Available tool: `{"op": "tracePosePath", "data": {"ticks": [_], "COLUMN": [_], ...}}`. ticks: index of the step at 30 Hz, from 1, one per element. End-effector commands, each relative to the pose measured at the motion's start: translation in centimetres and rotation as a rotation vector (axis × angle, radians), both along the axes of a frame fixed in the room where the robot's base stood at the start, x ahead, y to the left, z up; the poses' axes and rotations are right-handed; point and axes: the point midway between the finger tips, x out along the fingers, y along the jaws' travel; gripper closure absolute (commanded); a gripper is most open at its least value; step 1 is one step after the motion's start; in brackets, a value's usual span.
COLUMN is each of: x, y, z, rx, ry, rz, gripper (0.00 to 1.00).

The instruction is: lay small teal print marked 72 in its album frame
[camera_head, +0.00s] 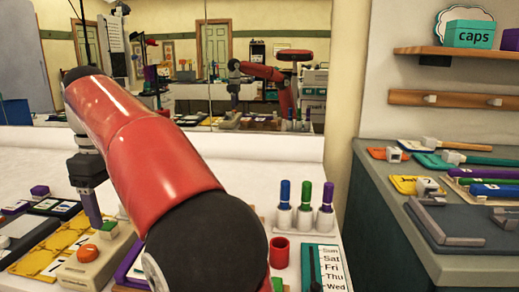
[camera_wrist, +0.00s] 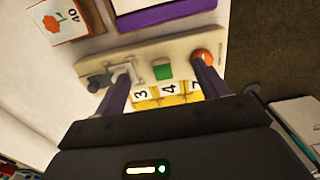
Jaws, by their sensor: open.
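My gripper (camera_head: 93,222) points down over the table on the left, beside a beige panel (camera_head: 84,272). In the wrist view my gripper (camera_wrist: 162,85) has its two fingers spread wide, with nothing held between them. The panel (camera_wrist: 135,57) lies beneath, with a green square (camera_wrist: 162,71) between the fingers and an orange knob (camera_wrist: 203,57) by the right finger. I cannot make out a teal print marked 72 in either view. Dark-edged frames (camera_head: 57,207) lie at the far left of the table; their markings are too small to read. My arm hides much of the table's middle.
Numbered yellow tiles (camera_wrist: 170,92) lie beside the panel. Blue, green and purple markers (camera_head: 305,200) stand upright by a red cup (camera_head: 279,252) and a weekday list (camera_head: 322,267). A crowded grey-topped counter (camera_head: 395,205) is right.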

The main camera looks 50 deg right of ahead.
Motion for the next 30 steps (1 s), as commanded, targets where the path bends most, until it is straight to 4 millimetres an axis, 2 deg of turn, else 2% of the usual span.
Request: {"op": "tracePosePath", "data": {"ticks": [3,9,12,22,30], "x": [0.0,0.0,0.0,0.1,0.0], "y": [0.0,0.0,0.0,0.1,0.1], "z": [-2.0,-4.0,-1.7,2.9,4.1], "rx": [0.000,0.000,0.000,0.000,-0.007], "ry": [0.000,-0.002,-0.002,-0.004,0.003], "rz": [0.000,0.001,0.001,0.002,-0.012], "gripper": [0.27,0.27,0.27,0.27,0.27]}}
